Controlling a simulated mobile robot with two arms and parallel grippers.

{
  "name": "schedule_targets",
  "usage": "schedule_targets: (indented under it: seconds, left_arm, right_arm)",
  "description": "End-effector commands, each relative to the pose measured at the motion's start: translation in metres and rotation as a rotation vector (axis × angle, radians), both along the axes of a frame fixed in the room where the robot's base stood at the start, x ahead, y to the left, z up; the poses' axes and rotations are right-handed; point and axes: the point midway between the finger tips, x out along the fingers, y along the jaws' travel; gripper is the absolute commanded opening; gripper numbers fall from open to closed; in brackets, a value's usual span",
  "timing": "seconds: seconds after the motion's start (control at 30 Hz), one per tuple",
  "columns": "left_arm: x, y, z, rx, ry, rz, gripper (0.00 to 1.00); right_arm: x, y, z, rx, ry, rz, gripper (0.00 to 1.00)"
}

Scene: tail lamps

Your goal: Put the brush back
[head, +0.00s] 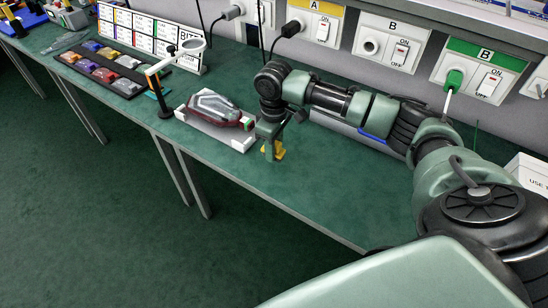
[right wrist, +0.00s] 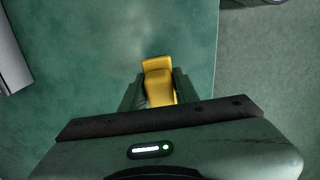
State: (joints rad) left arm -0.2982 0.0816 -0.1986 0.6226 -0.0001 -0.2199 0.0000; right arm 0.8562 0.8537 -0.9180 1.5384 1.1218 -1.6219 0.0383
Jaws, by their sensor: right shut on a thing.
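My right gripper (head: 271,146) is over the green bench, to the right of the tail lamp. It is shut on a yellow thing, taken to be the brush (head: 278,151), which sticks out below the fingers. In the right wrist view the yellow brush (right wrist: 158,78) sits between the two dark fingers of the right gripper (right wrist: 158,90). Its bristles cannot be made out, and the fingers hide part of it. Whether it touches the bench is hard to tell. My left gripper is not in view.
The green bench (head: 300,195) has free room in front of the gripper. A red and grey tail lamp (head: 218,106) lies on a white holder (head: 238,143). A lamp stand (head: 164,112) and a dark tray (head: 120,86) with coloured parts are further left. Sockets line the back wall.

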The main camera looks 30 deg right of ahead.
Motion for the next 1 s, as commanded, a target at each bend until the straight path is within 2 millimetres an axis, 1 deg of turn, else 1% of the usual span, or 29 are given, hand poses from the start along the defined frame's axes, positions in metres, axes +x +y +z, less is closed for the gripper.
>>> schedule_targets:
  seconds: [0.03,0.1,0.13,0.17,0.2,0.3,0.7,0.73,0.77,0.8,1.0]
  left_arm:
    - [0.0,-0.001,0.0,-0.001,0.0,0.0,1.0]
    - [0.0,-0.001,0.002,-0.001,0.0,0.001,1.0]
    - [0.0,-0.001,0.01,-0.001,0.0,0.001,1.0]
    - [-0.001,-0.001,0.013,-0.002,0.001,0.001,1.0]
    - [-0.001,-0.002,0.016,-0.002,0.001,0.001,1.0]
    - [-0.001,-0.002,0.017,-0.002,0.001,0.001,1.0]
    - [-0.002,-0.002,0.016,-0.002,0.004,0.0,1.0]
    - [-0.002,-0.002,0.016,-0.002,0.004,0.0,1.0]
    - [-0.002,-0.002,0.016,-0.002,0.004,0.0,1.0]
    - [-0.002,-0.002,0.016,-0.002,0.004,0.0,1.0]
    - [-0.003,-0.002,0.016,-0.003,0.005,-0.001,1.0]
  right_arm:
    - [-0.001,0.0,-0.01,-0.001,0.005,0.0,0.0]
    - [-0.002,0.0,-0.022,-0.001,0.006,0.0,0.0]
    - [-0.001,0.001,-0.023,0.0,0.006,0.0,0.0]
    - [-0.001,0.001,-0.027,0.0,0.006,0.001,0.0]
    - [-0.001,0.001,-0.032,0.001,0.005,0.0,0.0]
    - [-0.001,0.0,-0.041,-0.001,0.002,0.001,0.0]
    - [-0.001,0.001,-0.046,0.0,0.002,0.002,0.0]
    - [-0.001,0.001,-0.047,0.0,0.002,0.002,0.33]
    - [-0.001,0.001,-0.047,0.0,0.001,0.002,0.41]
    - [-0.001,0.001,-0.047,0.0,0.001,0.002,0.52]
    - [-0.001,0.0,-0.046,0.0,0.001,0.002,0.52]
